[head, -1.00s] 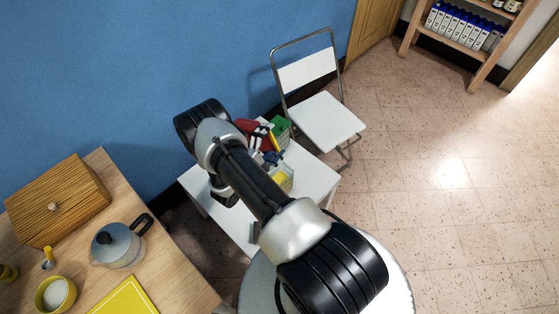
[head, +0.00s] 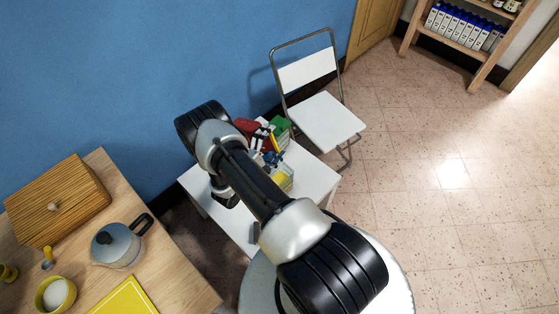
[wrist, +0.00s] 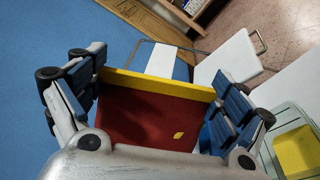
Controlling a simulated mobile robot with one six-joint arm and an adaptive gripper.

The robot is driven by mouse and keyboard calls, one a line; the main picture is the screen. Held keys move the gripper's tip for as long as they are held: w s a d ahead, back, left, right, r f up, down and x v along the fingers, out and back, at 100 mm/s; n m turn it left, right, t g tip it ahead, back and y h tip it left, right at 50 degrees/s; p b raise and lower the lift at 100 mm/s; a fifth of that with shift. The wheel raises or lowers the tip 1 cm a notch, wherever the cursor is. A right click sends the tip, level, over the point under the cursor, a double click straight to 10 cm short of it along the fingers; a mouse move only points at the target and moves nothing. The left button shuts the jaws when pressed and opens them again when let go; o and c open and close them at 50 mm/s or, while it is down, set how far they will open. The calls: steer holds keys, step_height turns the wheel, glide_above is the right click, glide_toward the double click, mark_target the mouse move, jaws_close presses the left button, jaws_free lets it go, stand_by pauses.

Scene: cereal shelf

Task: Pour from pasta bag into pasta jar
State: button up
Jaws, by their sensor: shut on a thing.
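My gripper (wrist: 155,98) is shut on a red bag with a yellow band along its edge, which I take as the pasta bag (wrist: 140,120). Its blue-padded fingers sit at the bag's two sides. The bag also shows in the head view (head: 246,127), held over the white table, partly behind my arm. A clear, square-rimmed container with yellow inside, apparently the pasta jar (wrist: 268,155), is right of the bag in the wrist view and cut off by the frame. It shows partly in the head view (head: 286,183). I see no pasta falling.
A green box (head: 280,127) stands behind the jar on the small white table (head: 318,180). A white folding chair (head: 325,120) is just beyond. A wooden counter at left holds a bread box (head: 60,200), a pot (head: 120,245) and a yellow board (head: 125,298).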

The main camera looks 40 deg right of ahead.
steer(key=shift+s+f+m, duration=0.1)
steer(key=shift+f+m, duration=0.15)
steer(key=shift+m, duration=0.15)
stand_by(0.8)
steer(key=shift+s+d+f+m, duration=0.1)
steer(key=shift+s+d+m, duration=0.15)
steer(key=shift+s+m, duration=0.65)
stand_by(2.0)
steer(key=shift+s+f+m+b, duration=0.3)
steer(key=shift+f+m+b, duration=0.25)
steer(key=shift+f+m, duration=0.3)
stand_by(3.1)
